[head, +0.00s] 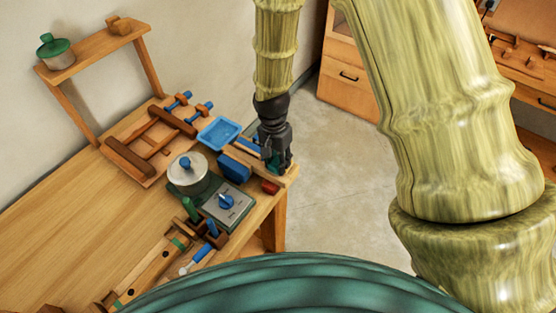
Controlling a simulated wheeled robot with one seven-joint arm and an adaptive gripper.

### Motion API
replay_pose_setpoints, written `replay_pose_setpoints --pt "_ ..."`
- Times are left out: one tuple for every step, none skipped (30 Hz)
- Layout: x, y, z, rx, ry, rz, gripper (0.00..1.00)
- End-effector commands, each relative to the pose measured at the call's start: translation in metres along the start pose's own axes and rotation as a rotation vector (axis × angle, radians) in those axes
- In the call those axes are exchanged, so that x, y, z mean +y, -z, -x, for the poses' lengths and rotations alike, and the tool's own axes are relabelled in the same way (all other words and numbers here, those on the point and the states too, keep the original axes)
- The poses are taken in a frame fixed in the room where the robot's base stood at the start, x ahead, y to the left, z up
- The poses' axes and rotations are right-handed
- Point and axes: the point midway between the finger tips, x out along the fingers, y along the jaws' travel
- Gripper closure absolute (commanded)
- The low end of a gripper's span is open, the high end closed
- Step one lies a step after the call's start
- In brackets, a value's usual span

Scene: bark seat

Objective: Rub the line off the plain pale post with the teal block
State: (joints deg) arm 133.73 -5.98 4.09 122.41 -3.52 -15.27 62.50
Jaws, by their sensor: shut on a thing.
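My gripper (277,163) points down over the right end of the wooden table (75,225). It is shut on a small teal block (274,163), of which only a sliver shows between the dark fingers. The block is low, near the table's right edge; I cannot tell whether it touches anything. I cannot make out the plain pale post or its line; the gripper and arm cover part of that corner.
Close to the gripper are a blue block (234,167), a red block (270,187) and a blue tray (220,133). A lidded pot (187,174) stands beside a dial box (226,203). A wooden rack (150,145) lies behind. Floor (345,150) is clear to the right.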

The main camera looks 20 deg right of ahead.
Motion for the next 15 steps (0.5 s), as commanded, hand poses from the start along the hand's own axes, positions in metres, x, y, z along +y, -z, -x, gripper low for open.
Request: replay_pose_setpoints --pt "0.000 0.000 0.008 0.001 0.001 0.000 0.87" --pt "0.000 0.000 0.010 0.001 0.001 0.000 0.87" --pt "0.000 0.000 0.013 0.001 0.001 0.000 0.87" --pt "0.000 0.000 0.016 0.001 0.001 0.000 0.87" --pt "0.000 0.000 0.018 0.001 0.001 0.000 0.87" --pt "0.000 0.000 0.021 0.000 0.001 -0.001 0.87" --pt "0.000 0.000 0.023 0.000 0.001 -0.001 0.87" --pt "0.000 0.000 0.025 0.000 0.001 -0.001 0.87" --pt "0.000 0.000 0.029 0.000 0.001 -0.001 0.87" --pt "0.000 0.000 0.031 0.000 0.001 -0.001 0.87" --pt "0.000 0.000 0.033 0.000 0.001 0.000 0.87" --pt "0.000 0.000 0.036 0.001 0.001 0.000 0.87" --pt "0.000 0.000 0.038 0.001 0.001 0.000 0.87" --pt "0.000 0.000 0.041 0.001 0.001 0.000 0.87" --pt "0.000 0.000 0.044 0.001 0.001 0.000 0.87"
